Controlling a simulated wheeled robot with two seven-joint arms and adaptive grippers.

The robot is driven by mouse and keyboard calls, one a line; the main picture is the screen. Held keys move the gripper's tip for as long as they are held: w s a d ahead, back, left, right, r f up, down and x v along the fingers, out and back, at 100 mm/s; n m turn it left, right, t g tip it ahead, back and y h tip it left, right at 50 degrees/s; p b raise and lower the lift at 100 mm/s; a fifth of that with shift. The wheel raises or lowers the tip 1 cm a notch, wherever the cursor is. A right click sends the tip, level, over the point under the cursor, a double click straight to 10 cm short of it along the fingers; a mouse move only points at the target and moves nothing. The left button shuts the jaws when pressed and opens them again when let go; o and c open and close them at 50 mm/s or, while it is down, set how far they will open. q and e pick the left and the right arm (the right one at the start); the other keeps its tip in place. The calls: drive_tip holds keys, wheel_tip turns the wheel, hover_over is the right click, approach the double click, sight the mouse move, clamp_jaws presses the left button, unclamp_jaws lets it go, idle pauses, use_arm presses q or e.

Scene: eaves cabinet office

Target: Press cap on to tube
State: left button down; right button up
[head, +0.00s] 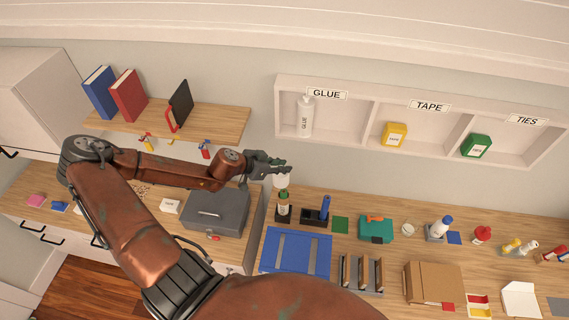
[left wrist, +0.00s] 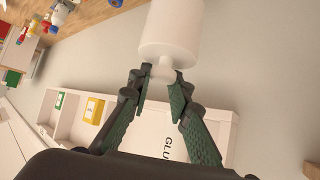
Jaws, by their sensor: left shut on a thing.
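My left gripper (head: 281,167) is shut on the narrow knob of a white cap (head: 282,181). In the left wrist view the wide round body of the cap (left wrist: 169,35) extends beyond the fingertips (left wrist: 160,82). In the head view the cap is just above a small tube (head: 284,196) with a green and white label, which stands upright in a dark holder (head: 283,214). I cannot tell whether cap and tube touch. The tube is hidden in the left wrist view. My right gripper is not in view.
A black holder with a blue-handled tool (head: 324,208) stands close to the right of the tube. A blue mat (head: 296,250) lies in front and a grey box (head: 216,211) is to the left. A wall shelf (head: 370,110) holds a glue bottle (head: 305,117).

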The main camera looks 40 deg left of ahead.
use_arm(q)
drive_tip(key=shift+w+a+f, duration=0.1)
drive_tip(key=shift+w+f, duration=0.15)
drive_tip(key=shift+f, duration=0.2)
drive_tip(key=f, duration=0.1)
drive_tip(key=w+f+b, duration=0.1)
drive_tip(key=f, duration=0.1)
drive_tip(key=f+b, duration=0.1)
drive_tip(key=shift+w+f, duration=0.3)
drive_tip(key=shift+w, duration=0.1)
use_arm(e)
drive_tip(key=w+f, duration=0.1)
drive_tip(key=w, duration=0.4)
use_arm(q)
drive_tip(key=shift+w+f, duration=0.1)
drive_tip(key=shift+f, duration=0.5)
drive_tip(key=shift+s+r+p, duration=0.2)
drive_tip(key=shift+p, duration=0.1)
drive_tip(key=shift+f, duration=0.1)
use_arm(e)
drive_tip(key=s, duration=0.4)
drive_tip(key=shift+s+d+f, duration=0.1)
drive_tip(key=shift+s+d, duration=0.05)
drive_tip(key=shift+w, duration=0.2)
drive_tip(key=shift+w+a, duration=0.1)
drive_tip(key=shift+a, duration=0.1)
